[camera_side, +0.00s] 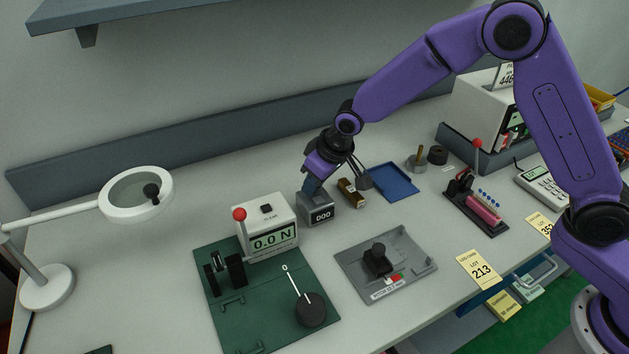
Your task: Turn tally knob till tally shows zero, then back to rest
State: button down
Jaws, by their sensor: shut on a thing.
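The tally counter (318,212) is a small grey box on the bench, and its display reads 000. My gripper (310,188) points down at the top of the counter from the upper right. It is shut at the counter's top, where the knob is. The knob itself is hidden by the fingers.
A force gauge (267,226) reading 0.0 N stands left on a green base plate (222,318). A brown block (349,192) and a blue tray (395,183) lie close to the right. A grey fixture (352,266) sits in front. A magnifier lamp (128,207) stands far left.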

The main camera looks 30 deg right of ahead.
dwell(0.5)
jog(key=c, duration=1)
grip_release()
jog(key=v, duration=1.7)
jog(key=shift+d+r, duration=0.15)
jog(key=shift+r, duration=0.1)
jog(key=shift+w, duration=0.1)
